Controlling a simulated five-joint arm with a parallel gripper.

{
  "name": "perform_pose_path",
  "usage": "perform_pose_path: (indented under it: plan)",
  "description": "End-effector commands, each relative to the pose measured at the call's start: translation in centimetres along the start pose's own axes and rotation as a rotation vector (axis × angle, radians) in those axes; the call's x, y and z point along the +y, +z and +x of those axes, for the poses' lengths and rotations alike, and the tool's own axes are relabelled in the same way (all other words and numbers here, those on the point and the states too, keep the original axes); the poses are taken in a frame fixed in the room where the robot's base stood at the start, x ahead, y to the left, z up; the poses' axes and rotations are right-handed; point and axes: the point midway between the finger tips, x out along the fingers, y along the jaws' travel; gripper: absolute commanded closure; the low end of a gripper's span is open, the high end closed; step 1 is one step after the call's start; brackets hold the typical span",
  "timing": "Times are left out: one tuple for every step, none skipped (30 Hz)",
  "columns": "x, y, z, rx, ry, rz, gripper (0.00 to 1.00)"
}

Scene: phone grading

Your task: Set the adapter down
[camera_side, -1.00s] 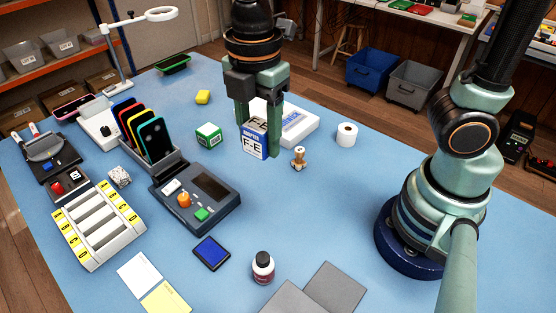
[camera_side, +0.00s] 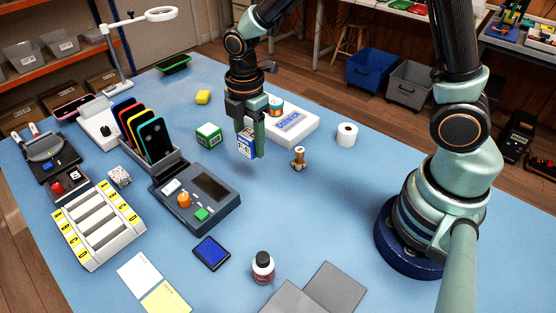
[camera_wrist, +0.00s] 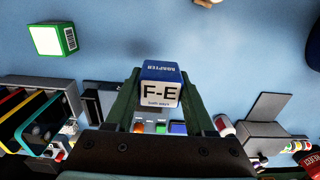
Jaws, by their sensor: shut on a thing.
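The adapter (camera_side: 246,147) is a small blue and white box marked F-E, upright between my fingers in the side view. It also shows in the wrist view (camera_wrist: 160,90), with its blue ADAPTER face and white label visible. My gripper (camera_side: 249,151) is shut on it, one finger on each side. The box is low over the blue mat (camera_side: 310,205), and I cannot tell whether its base touches the mat. My fingers hide part of its sides.
A green and white box (camera_side: 208,134) stands left of the adapter, and a wooden stamp (camera_side: 298,158) stands to the right. A white case (camera_side: 298,127) with a tape roll (camera_side: 275,107) is behind. The tester (camera_side: 195,195) lies front left.

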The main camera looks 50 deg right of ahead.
Motion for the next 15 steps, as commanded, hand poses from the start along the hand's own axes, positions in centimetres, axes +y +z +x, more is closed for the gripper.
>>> perform_pose_path:
  plan:
    - [-0.1, 0.0, 1.2, -0.001, -0.006, 0.000, 0.99]
    - [-0.1, 0.0, 1.9, -0.001, -0.005, 0.000, 0.99]
    - [-0.1, 0.0, 2.5, -0.001, -0.005, 0.000, 0.99]
    - [-0.1, 0.0, 3.0, -0.001, -0.004, 0.000, 0.99]
    - [-0.1, 0.0, 3.4, -0.001, -0.003, 0.000, 0.99]
    - [0.0, 0.0, 3.8, -0.001, -0.002, 0.000, 0.99]
    - [0.0, 0.0, 4.0, 0.000, -0.002, 0.000, 0.99]
    - [0.0, 0.0, 4.2, 0.000, -0.001, 0.000, 0.99]
    - [0.0, 0.0, 4.4, 0.000, 0.000, 0.000, 0.99]
    - [0.0, 0.0, 4.6, 0.000, 0.000, 0.000, 0.99]
    - [0.0, 0.0, 4.8, 0.000, -0.001, 0.000, 0.99]
    - [0.0, 0.0, 5.3, -0.001, -0.002, 0.000, 0.99]
    - [-0.1, 0.0, 5.7, -0.001, -0.003, 0.000, 0.99]
    - [-0.1, 0.0, 6.2, -0.001, -0.003, 0.000, 0.99]
    - [0.0, 0.0, 6.7, -0.001, -0.003, 0.000, 0.99]
